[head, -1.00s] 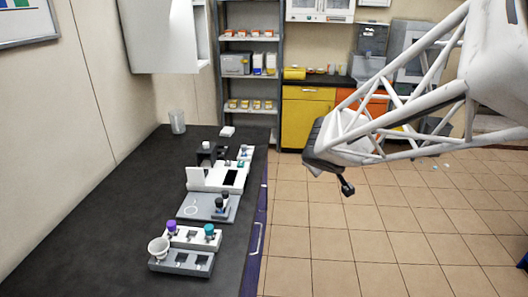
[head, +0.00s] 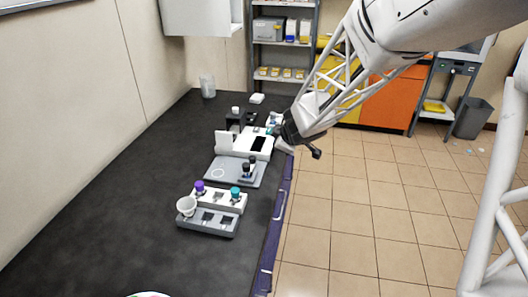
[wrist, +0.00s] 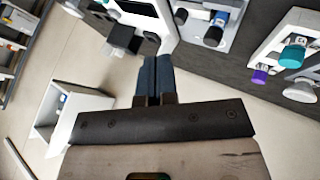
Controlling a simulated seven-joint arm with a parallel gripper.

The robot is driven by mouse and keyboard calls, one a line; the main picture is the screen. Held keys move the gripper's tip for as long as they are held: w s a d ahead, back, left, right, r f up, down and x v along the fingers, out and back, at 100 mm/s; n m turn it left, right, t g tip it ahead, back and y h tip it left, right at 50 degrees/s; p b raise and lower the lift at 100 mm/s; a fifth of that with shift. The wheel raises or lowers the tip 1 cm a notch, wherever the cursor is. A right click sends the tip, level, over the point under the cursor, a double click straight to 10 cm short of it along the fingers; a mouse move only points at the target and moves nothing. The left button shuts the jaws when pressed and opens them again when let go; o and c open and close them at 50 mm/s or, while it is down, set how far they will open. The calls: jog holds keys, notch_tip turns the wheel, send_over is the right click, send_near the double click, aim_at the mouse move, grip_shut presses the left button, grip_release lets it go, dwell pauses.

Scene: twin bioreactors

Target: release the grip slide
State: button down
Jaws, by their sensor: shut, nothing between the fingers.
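I cannot make out for certain which part is the grip slide. A white device with a dark screen (head: 238,142) stands on the counter; its edge also shows at the top of the wrist view (wrist: 112,8). My gripper (wrist: 152,64) is shut and empty, its dark fingers together. In the wrist view the fingertips point toward the device and a dark block (wrist: 124,38) beside it; I cannot tell whether they touch. In the head view my gripper (head: 286,130) is at the device's right side, by the counter edge, and hides part of what lies behind.
A grey tray (head: 222,179) bears dark-capped vials (head: 248,168). Nearer are a white rack (head: 217,203) with purple and teal caps and a grey rack (head: 215,228) by a white cup (head: 187,206). A clear beaker (head: 207,86) stands farther back. The counter's left side is clear.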

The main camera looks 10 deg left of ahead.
aim_at(255, 160)
jog(key=a+f+n+g, duration=0.2)
jog(key=a+f, duration=0.2)
jog(key=shift+s+a+f+y, duration=0.2)
jog(key=shift+s+y, duration=0.1)
jog(key=shift+s, duration=0.05)
jog(key=shift+f, duration=0.1)
jog(key=shift+x, duration=4.95)
jog(key=shift+w, duration=0.1)
jog(key=shift+w, duration=0.9)
jog(key=v, duration=1)
